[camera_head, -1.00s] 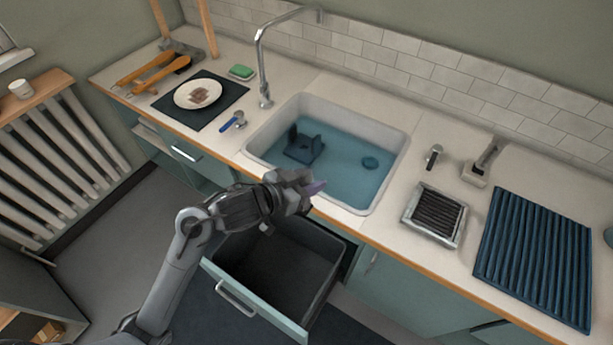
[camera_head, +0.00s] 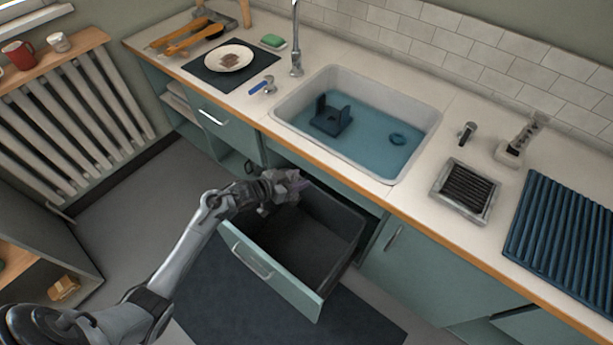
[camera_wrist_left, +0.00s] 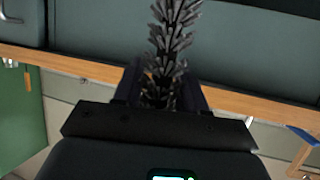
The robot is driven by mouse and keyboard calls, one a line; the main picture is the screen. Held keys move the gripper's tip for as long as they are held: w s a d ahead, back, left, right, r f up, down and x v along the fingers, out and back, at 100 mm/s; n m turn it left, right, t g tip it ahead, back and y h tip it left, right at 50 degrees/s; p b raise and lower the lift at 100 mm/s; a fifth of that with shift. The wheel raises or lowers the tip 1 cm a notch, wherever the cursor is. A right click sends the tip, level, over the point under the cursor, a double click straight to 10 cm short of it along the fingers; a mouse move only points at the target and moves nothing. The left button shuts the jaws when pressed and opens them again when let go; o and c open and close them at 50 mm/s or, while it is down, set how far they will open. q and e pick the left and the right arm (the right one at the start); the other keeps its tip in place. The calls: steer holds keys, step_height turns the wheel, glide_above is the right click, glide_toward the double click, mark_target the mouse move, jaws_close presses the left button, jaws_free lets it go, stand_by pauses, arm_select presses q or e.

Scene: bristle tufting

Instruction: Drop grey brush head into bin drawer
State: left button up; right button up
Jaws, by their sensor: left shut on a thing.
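My left gripper (camera_head: 292,184) is shut on the grey brush head, which the left wrist view shows as dark grey bristle tufts (camera_wrist_left: 175,38) standing up between the two fingers (camera_wrist_left: 160,88). In the head view the brush head is small and largely hidden by the gripper. The bin drawer (camera_head: 292,290) is pulled out below the counter, and the part of its dark inside that shows is empty. The gripper is over the drawer's back left part, in front of the counter edge. My right gripper is not in view.
A small bristled tray (camera_head: 466,190) and a dark ribbed mat (camera_head: 570,235) lie on the right counter. A plate (camera_head: 230,58) sits at the back left.

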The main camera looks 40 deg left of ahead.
arm_select(q)
steer(key=shift+a+f, duration=0.4)
steer(key=shift+f, duration=0.45)
steer(key=shift+s+a+f+b, duration=0.1)
steer(key=shift+f+b, duration=0.15)
steer(key=shift+b, duration=0.2)
step_height(320, 180, down, 5)
steer(key=b, duration=0.6)
steer(key=shift+f+b, duration=0.2)
steer(key=shift+b, duration=0.1)
steer(key=o, duration=1.2)
